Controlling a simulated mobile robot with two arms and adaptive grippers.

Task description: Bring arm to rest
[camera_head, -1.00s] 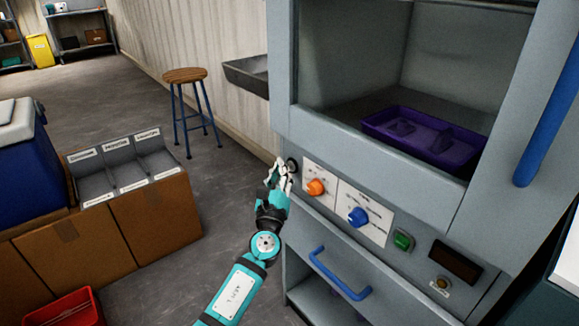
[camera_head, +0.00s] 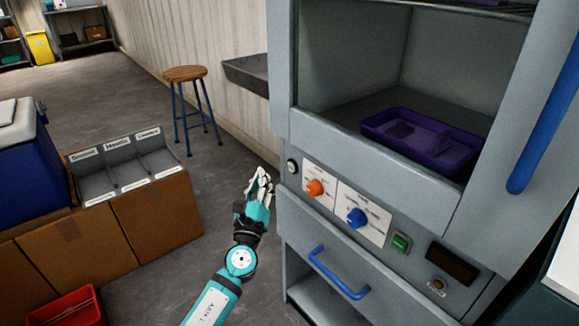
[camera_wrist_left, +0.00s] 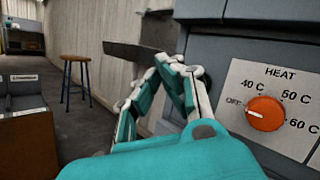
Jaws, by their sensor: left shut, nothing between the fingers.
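My left gripper (camera_head: 260,183) is shut and empty. It is in the air just left of the grey cabinet's control panel, apart from it, and its arm comes up from the bottom of the head view. In the left wrist view its fingers (camera_wrist_left: 168,75) come together in front of the cabinet's side edge. The orange heat knob (camera_head: 315,187) is to the right of the gripper; in the left wrist view the knob (camera_wrist_left: 265,113) points toward OFF. My right gripper is not in view.
The grey cabinet (camera_head: 330,145) with a purple tray (camera_head: 372,128) inside fills the right, with a blue knob (camera_head: 357,218) and blue drawer handle (camera_head: 338,273). A stool (camera_head: 185,74), labelled bins (camera_head: 155,220) and a red crate (camera_head: 75,310) stand left. Floor between is clear.

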